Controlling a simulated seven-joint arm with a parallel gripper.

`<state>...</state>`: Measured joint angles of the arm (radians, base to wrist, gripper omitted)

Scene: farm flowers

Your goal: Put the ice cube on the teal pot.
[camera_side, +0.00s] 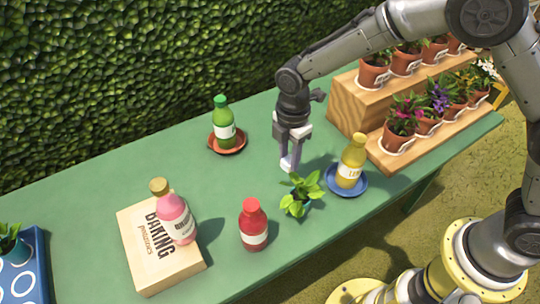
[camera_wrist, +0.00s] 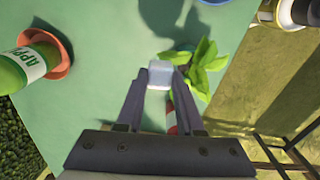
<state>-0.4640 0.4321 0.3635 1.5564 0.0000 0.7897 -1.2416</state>
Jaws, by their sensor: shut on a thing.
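My gripper (camera_side: 291,158) points down above the table and is shut on a pale, see-through ice cube (camera_wrist: 160,74). The cube shows between the fingertips (camera_wrist: 157,84) in the wrist view. A leafy green plant (camera_side: 298,195) stands just below and right of the gripper in the side view. Its leaves (camera_wrist: 206,68) are right of the cube in the wrist view. The cube is held above the table, apart from the leaves as far as I can tell.
A yellow bottle (camera_side: 352,160) on a blue saucer (camera_side: 358,187) stands close right of the plant. A red bottle (camera_side: 253,224) is left of it. A green bottle (camera_side: 222,123), a pink bottle on a box (camera_side: 150,262), a blue tray (camera_side: 38,270) and a wooden planter stand (camera_side: 352,108) surround clear table.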

